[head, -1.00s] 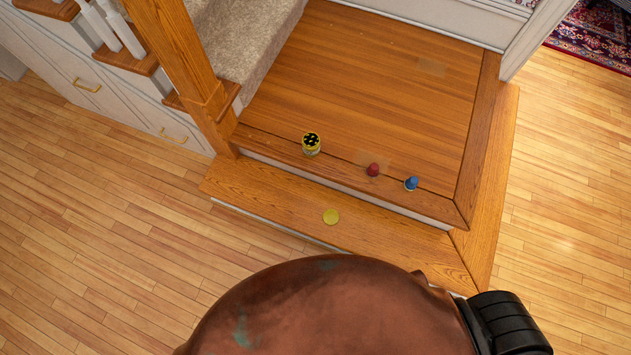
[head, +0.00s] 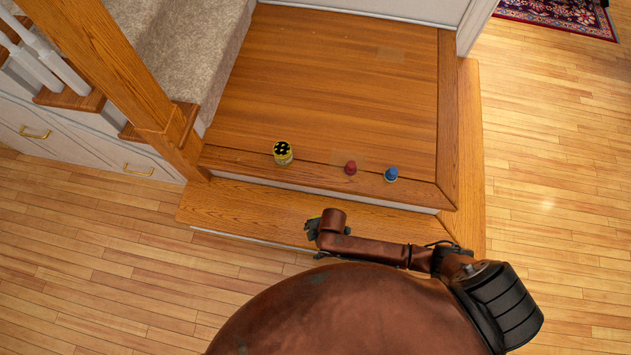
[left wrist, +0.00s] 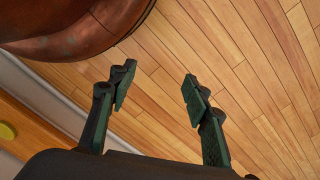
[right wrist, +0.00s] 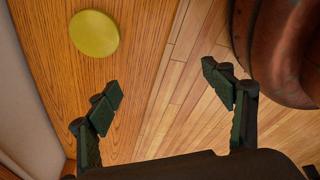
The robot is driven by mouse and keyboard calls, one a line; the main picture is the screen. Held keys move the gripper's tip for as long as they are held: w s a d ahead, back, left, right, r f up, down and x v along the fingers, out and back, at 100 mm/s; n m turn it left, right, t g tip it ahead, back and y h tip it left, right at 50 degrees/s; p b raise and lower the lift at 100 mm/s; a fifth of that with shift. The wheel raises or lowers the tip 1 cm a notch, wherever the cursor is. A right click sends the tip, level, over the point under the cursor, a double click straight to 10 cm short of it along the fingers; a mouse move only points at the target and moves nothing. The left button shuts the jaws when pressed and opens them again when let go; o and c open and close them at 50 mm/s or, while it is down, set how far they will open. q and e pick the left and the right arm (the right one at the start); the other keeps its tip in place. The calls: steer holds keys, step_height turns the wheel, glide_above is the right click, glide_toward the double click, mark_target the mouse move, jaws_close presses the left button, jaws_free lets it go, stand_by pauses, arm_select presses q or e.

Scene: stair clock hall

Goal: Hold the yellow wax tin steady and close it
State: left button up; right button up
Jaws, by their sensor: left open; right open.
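The yellow wax tin (head: 283,154) stands upright near the front edge of the upper landing in the head view; its top looks dark with yellow spots. A flat yellow disc, which looks like its lid (right wrist: 94,33), lies on the lower wooden step in the right wrist view. A yellow edge (left wrist: 7,131) shows at the left of the left wrist view. My right gripper (head: 313,228) is open and empty over the lower step and mostly covers the disc in the head view; its fingers (right wrist: 166,86) are beside the disc, apart from it. My left gripper (left wrist: 157,84) is open and empty, outside the head view.
A red object (head: 350,168) and a blue object (head: 391,174) stand right of the tin on the landing. A wooden post (head: 125,75) rises at left. The lower step (head: 240,207) has a drop to the floor. The landing behind the tin is clear.

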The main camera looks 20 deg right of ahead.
steer(key=w+d+n+h, duration=0.1)
steer(key=w+n, duration=0.1)
steer(key=w+d+n+h+b, duration=0.1)
steer(key=w+d+n, duration=0.1)
steer(key=w+n, duration=0.1)
steer(key=w+d+r+n, duration=0.1)
steer(key=w+d+n, duration=0.1)
steer(key=n, duration=0.1)
steer(key=shift+w+g+h+b, duration=0.25)
steer(key=shift+g+h+b, duration=0.05)
steer(key=shift+h, duration=0.1)
arm_select(q)
step_height(320, 180, up, 7)
steer(key=shift+w+d+f, duration=0.15)
steer(key=shift+d, duration=0.25)
arm_select(e)
steer(key=shift+w+d+r+n, duration=0.15)
steer(key=shift+w+d+n, duration=0.05)
steer(key=shift+d+n, duration=0.1)
steer(key=shift+f+b, duration=0.8)
steer(key=shift+f, duration=0.65)
arm_select(q)
steer(key=shift+w+d+f+t+h, duration=0.2)
steer(key=shift+w+d+f, duration=0.2)
steer(key=shift+w, duration=0.15)
steer(key=shift+w+d+f+t+h, duration=0.1)
steer(key=shift+w+d+f+t, duration=0.1)
steer(key=shift+w+d+f, duration=0.25)
arm_select(e)
steer(key=shift+r, duration=0.15)
